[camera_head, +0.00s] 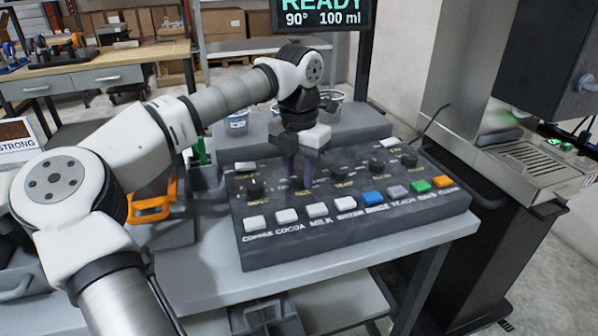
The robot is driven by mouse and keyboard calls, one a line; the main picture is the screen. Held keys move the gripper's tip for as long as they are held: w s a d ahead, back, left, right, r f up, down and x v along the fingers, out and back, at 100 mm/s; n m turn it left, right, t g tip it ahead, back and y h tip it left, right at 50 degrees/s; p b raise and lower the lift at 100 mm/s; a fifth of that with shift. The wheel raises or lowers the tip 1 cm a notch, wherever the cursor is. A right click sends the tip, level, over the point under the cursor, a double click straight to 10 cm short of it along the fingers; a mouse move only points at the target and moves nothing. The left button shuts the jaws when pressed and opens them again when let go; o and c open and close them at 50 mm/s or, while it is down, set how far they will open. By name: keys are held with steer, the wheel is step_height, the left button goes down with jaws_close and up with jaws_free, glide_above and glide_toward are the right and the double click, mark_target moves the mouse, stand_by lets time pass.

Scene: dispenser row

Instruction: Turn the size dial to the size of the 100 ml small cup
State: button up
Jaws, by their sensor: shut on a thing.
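The dark control panel (350,232) has a row of black dials. My gripper (299,180) points down at the panel, its fingers shut on a dial in the left part of this row. The fingers mostly hide that dial, and its label is too small to read, so I cannot confirm it is the size dial. A black dial (255,188) is left of my gripper, and another dial (341,172) is to its right. The display (322,14) above reads "READY 90° 100 ml". I cannot pick out the 100 ml small cup for certain.
A row of white and coloured buttons, such as the blue one (373,198), runs along the panel's front. Tubs, one with a blue label (236,124), stand behind. An orange frame (152,200) is left of the panel. A metal machine (535,160) stands at right.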

mark_target(299, 177)
steer(key=shift+n, duration=0.5)
steer(key=o, duration=1)
step_height(299, 177, up, 14)
steer(key=shift+f, duration=0.1)
stand_by(0.4)
